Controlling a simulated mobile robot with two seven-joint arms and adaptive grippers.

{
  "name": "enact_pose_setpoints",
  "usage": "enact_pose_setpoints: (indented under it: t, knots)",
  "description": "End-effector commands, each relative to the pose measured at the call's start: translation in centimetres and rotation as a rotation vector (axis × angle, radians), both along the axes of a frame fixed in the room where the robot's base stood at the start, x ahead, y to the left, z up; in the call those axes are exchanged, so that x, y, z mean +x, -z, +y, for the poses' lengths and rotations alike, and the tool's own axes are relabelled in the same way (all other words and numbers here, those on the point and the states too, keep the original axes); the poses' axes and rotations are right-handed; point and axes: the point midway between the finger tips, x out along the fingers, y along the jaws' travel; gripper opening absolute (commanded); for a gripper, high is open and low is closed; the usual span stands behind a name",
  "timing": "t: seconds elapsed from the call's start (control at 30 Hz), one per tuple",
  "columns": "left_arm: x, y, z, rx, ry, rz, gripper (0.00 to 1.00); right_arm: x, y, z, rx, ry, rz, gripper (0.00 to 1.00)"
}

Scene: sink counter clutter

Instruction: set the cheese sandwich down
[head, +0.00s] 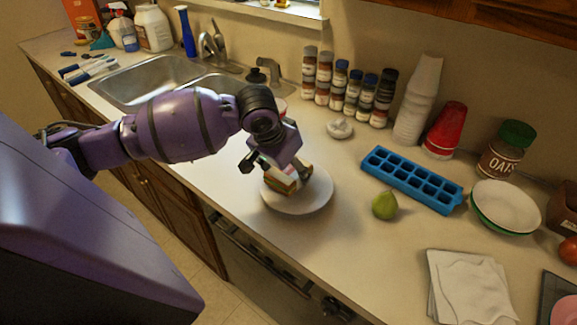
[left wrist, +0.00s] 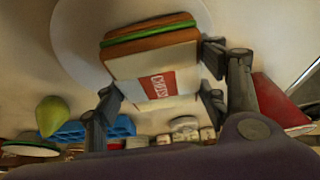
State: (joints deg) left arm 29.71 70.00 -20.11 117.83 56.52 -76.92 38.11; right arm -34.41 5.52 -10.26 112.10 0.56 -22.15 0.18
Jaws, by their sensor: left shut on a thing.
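The cheese sandwich (head: 283,183) is over a round white plate (head: 302,206) on the counter. My left gripper (head: 275,168) is shut on it from above. In the left wrist view the sandwich (left wrist: 152,72) sits between the two fingers of the left gripper (left wrist: 160,98). It shows brown bread, a green layer and a red and white label. The white plate (left wrist: 75,45) lies behind it there. I cannot tell whether the sandwich touches the plate. My right gripper is not in view.
A green pear (head: 384,205) and a blue ice tray (head: 412,180) lie right of the plate. Several spice jars (head: 341,85) stand along the wall. The sink (head: 160,80) is at the left. The counter in front of the pear is clear, up to the napkins (head: 468,288).

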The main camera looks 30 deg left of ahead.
Motion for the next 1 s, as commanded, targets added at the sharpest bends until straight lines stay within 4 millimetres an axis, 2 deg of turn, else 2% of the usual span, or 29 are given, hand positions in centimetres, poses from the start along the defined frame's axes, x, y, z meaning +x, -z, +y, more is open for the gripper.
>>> enact_pose_setpoints:
  t: [0.07,0.1,0.23,0.67,0.77,1.0]
  knots:
    - [0.0,0.0,0.0,0.0,0.0,-0.002,0.36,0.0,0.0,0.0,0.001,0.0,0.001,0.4]
    - [0.0,0.0,0.0,0.0,0.0,0.0,0.67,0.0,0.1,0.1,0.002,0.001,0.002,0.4]
    - [0.0,0.0,0.0,0.0,0.0,0.0,0.84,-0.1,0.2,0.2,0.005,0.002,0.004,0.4]
    - [0.0,-0.5,0.0,0.001,0.001,0.0,0.85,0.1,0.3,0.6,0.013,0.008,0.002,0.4]
    - [-0.2,-1.8,0.0,0.001,0.001,-0.001,0.85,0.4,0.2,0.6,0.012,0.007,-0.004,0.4]
    - [-2.3,-7.2,0.2,0.003,0.001,-0.007,0.85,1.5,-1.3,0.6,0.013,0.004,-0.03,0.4]
